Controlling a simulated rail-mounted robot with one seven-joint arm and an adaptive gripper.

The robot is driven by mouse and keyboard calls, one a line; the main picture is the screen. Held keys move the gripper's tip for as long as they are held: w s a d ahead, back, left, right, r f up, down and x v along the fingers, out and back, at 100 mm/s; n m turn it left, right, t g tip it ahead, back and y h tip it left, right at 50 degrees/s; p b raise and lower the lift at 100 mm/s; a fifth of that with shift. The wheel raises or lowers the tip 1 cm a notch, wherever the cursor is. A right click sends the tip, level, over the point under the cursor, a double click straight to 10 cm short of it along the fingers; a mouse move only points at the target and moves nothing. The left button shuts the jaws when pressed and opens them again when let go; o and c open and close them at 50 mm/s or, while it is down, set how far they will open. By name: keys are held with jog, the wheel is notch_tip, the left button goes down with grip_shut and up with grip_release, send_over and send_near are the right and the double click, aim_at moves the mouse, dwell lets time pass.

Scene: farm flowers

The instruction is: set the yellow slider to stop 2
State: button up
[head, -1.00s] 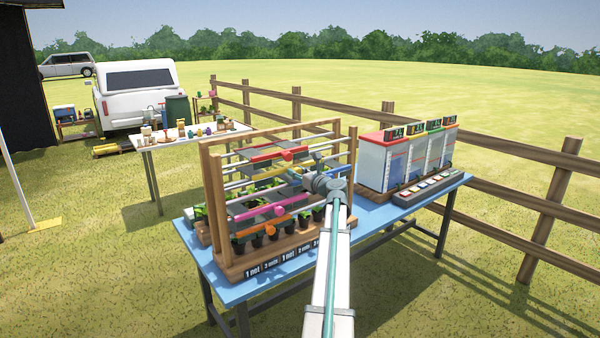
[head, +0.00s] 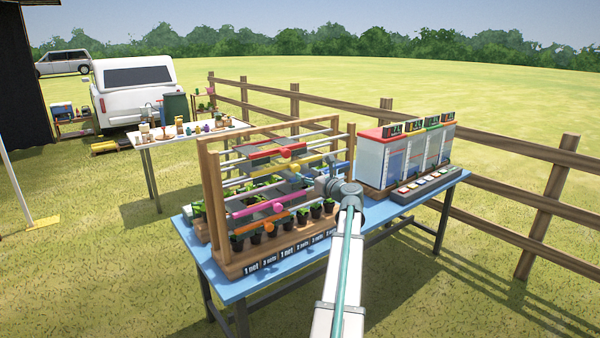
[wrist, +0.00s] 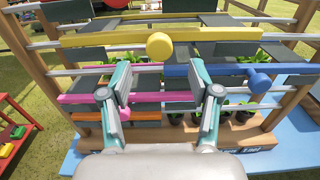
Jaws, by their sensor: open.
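The yellow slider bar (wrist: 100,40) runs across the rack in the wrist view, with its round yellow knob (wrist: 159,46) facing me. In the head view the yellow slider (head: 291,171) shows partly, behind my gripper. My gripper (wrist: 158,88) is open and empty. Its two fingers point at the rack, the knob lying ahead between their lines and above the tips in the picture. I see no contact with the knob. The blue slider's knob (wrist: 259,82) is right of the right finger. The pink slider (wrist: 175,97) runs lower, partly hidden by the fingers.
A red slider (head: 284,152) is above the yellow one, an orange slider (head: 262,228) at the bottom. Wooden rack posts (head: 212,210) stand on both sides. Potted plants (head: 302,213) fill the base. White dispensers (head: 385,162) stand right on the blue table (head: 236,289).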

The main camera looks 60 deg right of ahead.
jog(key=shift+v, duration=2.35)
